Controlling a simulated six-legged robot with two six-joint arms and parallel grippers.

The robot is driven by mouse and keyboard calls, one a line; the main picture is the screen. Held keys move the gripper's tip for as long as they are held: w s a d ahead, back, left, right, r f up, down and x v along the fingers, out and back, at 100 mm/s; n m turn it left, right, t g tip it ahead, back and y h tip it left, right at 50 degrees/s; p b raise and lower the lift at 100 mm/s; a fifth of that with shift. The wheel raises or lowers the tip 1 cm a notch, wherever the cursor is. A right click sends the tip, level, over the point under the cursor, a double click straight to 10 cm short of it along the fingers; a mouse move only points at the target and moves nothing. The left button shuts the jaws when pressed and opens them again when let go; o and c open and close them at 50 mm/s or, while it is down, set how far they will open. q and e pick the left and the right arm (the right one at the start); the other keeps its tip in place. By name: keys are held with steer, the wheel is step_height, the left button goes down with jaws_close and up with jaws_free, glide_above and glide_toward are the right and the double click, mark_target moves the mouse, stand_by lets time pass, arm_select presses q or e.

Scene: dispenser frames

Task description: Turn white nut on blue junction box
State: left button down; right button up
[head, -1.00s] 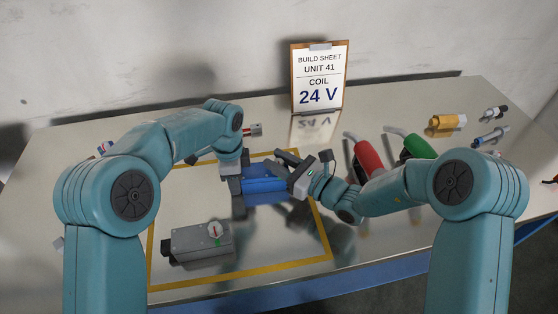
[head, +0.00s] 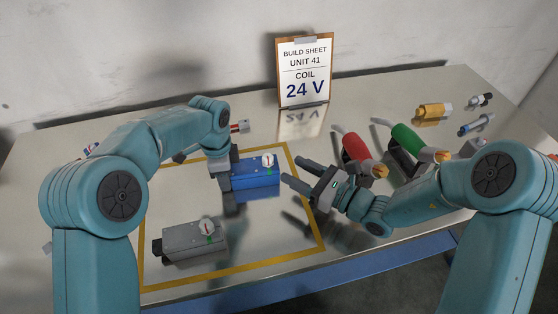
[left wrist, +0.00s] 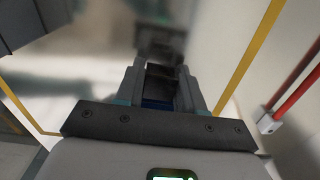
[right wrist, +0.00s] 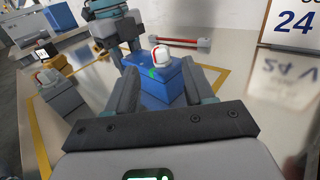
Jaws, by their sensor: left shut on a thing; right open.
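The blue junction box (head: 262,186) sits inside the yellow outline on the table. Its white nut (head: 268,160), with a red line on top, is on the box's upper face towards the right end. A green mark beside it shows in the right wrist view, where the nut (right wrist: 162,55) stands above the box (right wrist: 176,88). My left gripper (head: 225,182) is shut on the left end of the box; its fingertips are partly hidden. In the left wrist view little blue shows between its fingers. My right gripper (head: 294,171) is open and empty, just right of the box, apart from the nut.
A grey box (head: 188,242) with a similar white nut (head: 207,227) lies in front, inside the outline. A build sheet (head: 303,75) reading "COIL 24 V" stands at the back.

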steer(key=shift+v, duration=1.55)
arm_select(q)
steer(key=c, duration=0.6)
jaws_free()
